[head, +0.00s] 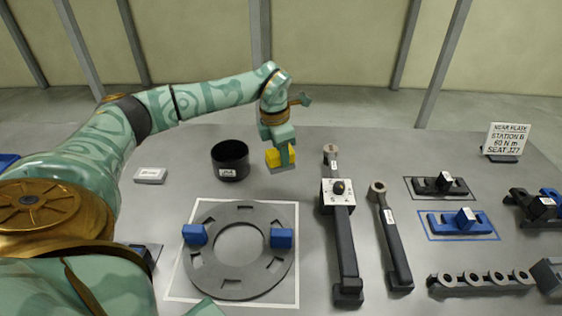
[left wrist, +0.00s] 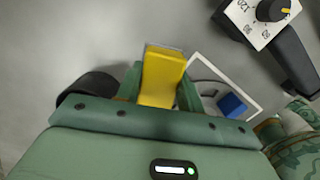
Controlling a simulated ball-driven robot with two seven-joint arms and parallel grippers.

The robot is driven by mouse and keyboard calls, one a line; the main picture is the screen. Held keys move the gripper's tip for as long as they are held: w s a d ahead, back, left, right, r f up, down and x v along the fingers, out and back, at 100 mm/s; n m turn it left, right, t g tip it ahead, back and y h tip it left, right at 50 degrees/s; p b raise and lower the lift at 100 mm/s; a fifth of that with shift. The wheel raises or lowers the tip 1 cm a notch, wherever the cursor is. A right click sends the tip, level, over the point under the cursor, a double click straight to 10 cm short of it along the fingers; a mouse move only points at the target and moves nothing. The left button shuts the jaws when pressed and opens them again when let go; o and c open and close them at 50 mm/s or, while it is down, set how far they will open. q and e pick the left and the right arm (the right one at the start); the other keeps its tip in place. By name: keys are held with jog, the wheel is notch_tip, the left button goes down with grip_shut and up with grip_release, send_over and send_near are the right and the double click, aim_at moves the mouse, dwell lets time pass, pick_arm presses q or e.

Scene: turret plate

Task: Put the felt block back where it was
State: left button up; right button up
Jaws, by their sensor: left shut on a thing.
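The felt block (head: 275,158), yellow with a grey underside, is between the fingers of my left gripper (head: 282,151). The gripper is shut on it and appears to hold it above the table, behind the ring plate and right of the black cup. In the left wrist view the yellow block (left wrist: 163,75) fills the space between the green fingers of the left gripper (left wrist: 160,82). The fingers hide part of its sides. My right gripper is not in view.
A grey ring plate (head: 239,287) with two blue blocks lies on a white-bordered square. A black cup (head: 230,160) and a small labelled block (head: 150,175) stand behind it. Torque wrenches (head: 345,250), dark fixtures (head: 440,187) and a sign (head: 506,139) are to the right.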

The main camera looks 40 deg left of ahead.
pick_arm(q)
jog(key=f, duration=0.1)
jog(key=w+a+f, duration=0.1)
jog(key=w+a+f+b, duration=0.1)
jog(key=f, duration=0.1)
jog(key=shift+w+a+f, duration=0.1)
jog(key=shift+w+a, duration=0.1)
notch_tip(320, 180, down, 3)
jog(key=shift+f+b, duration=0.15)
jog(key=shift+b, duration=0.45)
jog(key=o, duration=1)
jog(key=shift+o, duration=0.2)
notch_tip(320, 180, up, 12)
jog(key=s+p, duration=0.1)
jog(key=p, duration=0.2)
jog(key=shift+s+a, duration=0.15)
jog(key=shift+a, duration=0.2)
